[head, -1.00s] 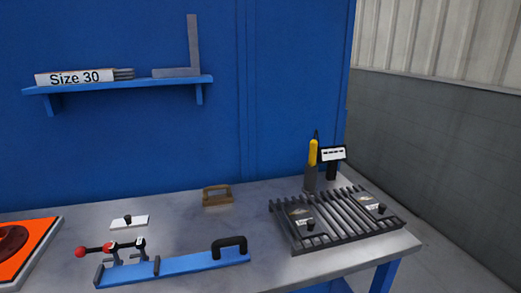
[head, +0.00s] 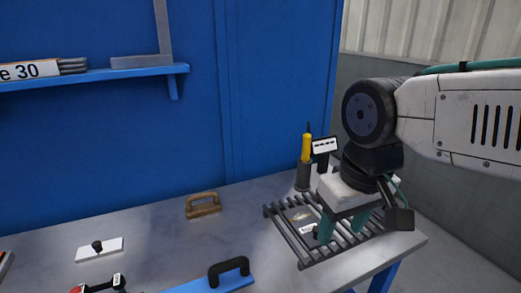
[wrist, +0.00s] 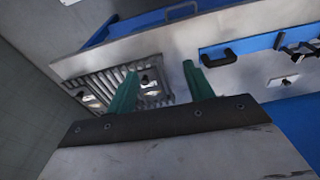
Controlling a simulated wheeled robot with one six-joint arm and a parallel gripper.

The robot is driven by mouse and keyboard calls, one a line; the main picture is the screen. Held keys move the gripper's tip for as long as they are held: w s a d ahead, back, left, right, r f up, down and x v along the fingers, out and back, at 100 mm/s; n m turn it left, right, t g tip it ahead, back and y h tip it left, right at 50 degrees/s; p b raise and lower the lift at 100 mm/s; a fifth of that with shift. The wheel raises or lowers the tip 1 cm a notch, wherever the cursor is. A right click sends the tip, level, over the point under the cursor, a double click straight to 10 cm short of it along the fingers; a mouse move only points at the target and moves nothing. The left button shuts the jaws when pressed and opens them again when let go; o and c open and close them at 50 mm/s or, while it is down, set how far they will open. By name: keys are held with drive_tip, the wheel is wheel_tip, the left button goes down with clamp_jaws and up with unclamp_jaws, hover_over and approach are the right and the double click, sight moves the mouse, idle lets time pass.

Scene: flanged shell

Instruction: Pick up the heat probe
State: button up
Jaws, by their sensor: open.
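The heat probe, with a yellow handle (head: 306,148) and dark tip, stands upright in a grey holder (head: 303,177) at the back right of the bench. I cannot make it out in the wrist view. My gripper (head: 342,228) has two green fingers and is open and empty. It hangs over the slatted rack, in front and to the right of the probe, apart from it. In the wrist view the spread fingers (wrist: 160,70) point toward the rack and the bench edge.
The slatted rack (head: 285,232) carries knobbed plates (head: 302,217), partly hidden by my arm. A small display on a stand (head: 324,146) is right beside the probe. A wooden-handled block (head: 203,205), white knobbed plate (head: 99,249) and blue bar (head: 215,284) lie left. The bench (head: 160,235) between is clear.

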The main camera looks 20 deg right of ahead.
drive_tip(key=w+d+f+m+t, duration=0.1)
drive_tip(key=w+d+f+t, duration=0.15)
drive_tip(key=w, duration=1.05)
drive_tip(key=m+t+h, duration=0.3)
drive_tip(key=t+h, duration=0.3)
drive_tip(key=t, duration=0.7)
approach(308, 138)
drive_tip(key=x, duration=0.4)
drive_tip(key=shift+d, duration=0.3)
drive_tip(key=x, duration=0.7)
drive_tip(key=shift+w+a, duration=0.15)
drive_tip(key=shift+w, duration=0.15)
clamp_jaws()
